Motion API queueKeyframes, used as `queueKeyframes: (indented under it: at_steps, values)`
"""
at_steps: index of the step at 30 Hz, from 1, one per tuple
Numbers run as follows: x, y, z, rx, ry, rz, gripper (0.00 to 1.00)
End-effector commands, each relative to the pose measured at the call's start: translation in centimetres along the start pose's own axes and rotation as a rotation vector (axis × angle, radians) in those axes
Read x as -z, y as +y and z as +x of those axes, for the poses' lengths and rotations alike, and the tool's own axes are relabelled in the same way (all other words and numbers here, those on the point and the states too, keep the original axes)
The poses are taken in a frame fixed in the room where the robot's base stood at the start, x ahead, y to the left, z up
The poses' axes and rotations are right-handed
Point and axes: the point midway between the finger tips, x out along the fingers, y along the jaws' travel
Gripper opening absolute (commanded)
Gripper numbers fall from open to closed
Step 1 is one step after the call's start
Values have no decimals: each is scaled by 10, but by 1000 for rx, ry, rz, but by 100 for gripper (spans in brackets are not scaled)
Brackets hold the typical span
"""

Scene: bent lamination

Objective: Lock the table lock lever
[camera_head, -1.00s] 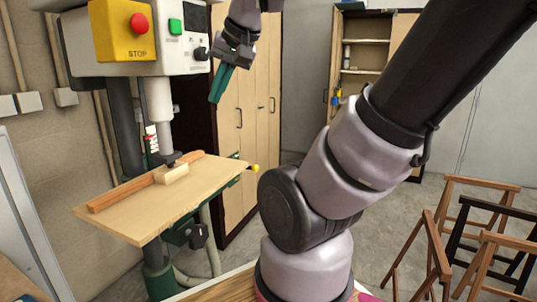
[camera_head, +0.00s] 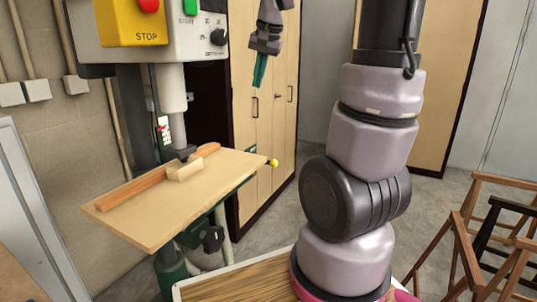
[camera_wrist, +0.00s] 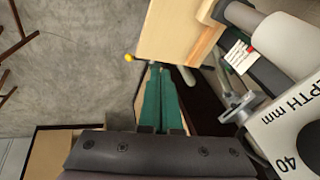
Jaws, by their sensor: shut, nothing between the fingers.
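The drill press table (camera_head: 135,230) is a flat wooden board. A yellow ball knob (camera_head: 273,162) sticks out past its right edge; the wrist view shows it too (camera_wrist: 129,58), beside the board's corner. A dark knob or handle (camera_head: 212,239) sits on the green bracket under the board. I cannot tell which of these is the lock lever. My gripper (camera_head: 260,70) has green fingers, shut and empty, pointing down. It hangs in the air above the yellow knob's height, in front of the cabinet, apart from both knobs. The wrist view shows the fingers (camera_wrist: 160,98) pressed together.
A wooden fence (camera_head: 140,188) and a small block (camera_head: 185,170) lie on the board under the drill spindle. The drill head (camera_head: 140,50) with its red stop button stands above. A wooden cabinet (camera_head: 265,120) is behind. Wooden chairs (camera_head: 490,240) stand at the right.

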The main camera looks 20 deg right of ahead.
Motion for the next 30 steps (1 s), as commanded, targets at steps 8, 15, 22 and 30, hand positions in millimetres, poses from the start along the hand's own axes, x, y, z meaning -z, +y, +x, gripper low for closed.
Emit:
queueKeyframes:
  at_steps: [8,15,22,30]
  values:
    - [68,-2,80,-135,-33,105,0]
    - [115,8,158,-260,-38,179,0]
    - [142,21,218,-354,-30,218,0]
    - [151,28,242,-393,-23,232,0]
